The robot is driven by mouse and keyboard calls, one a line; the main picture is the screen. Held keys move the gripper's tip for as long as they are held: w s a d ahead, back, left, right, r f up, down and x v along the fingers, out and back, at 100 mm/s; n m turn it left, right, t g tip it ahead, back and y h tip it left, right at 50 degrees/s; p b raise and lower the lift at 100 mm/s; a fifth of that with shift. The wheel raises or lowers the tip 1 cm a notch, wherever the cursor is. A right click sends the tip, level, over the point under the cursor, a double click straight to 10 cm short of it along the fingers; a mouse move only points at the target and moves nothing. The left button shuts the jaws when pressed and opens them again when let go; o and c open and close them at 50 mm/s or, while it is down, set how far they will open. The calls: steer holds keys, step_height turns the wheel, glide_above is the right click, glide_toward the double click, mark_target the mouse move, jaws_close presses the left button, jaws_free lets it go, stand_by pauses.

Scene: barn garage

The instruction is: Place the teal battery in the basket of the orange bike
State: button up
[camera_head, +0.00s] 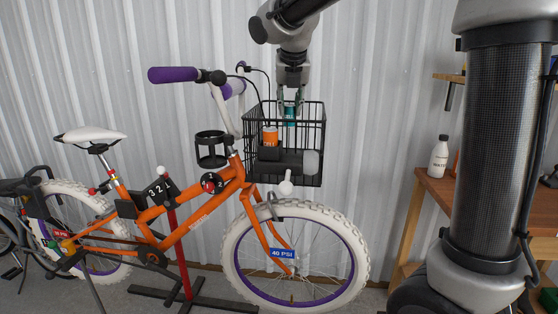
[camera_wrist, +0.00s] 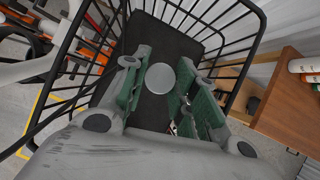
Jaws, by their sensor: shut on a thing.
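The orange bike (camera_head: 205,215) stands upright with a black wire basket (camera_head: 323,130) at its front. My gripper (camera_head: 289,108) reaches down into the upper part of the basket and is shut on the teal battery (camera_head: 290,118). The battery's lower part is hidden behind the basket's contents and bars. In the wrist view, a round grey end of the battery (camera_wrist: 160,77) shows between the green-padded fingers of my gripper (camera_wrist: 158,90). The basket's wire walls (camera_wrist: 72,40) surround them above a dark floor. I cannot tell whether the battery touches the floor.
An orange can-like object (camera_head: 270,136) sits in the basket, left of the battery. Purple-gripped handlebars (camera_head: 173,74) and a black cup holder (camera_head: 211,148) are left of the basket. A wooden workbench (camera_head: 455,195) with a white bottle (camera_head: 439,156) stands at right.

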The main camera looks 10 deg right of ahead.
mark_target(291, 110)
step_height(291, 110, down, 7)
steer(key=shift+w+a+f, duration=0.1)
steer(key=shift+w, duration=0.05)
steer(key=shift+f, duration=2.1)
steer(key=o, duration=1.1)
steer(key=shift+f, duration=0.1)
steer(key=v, duration=1.2)
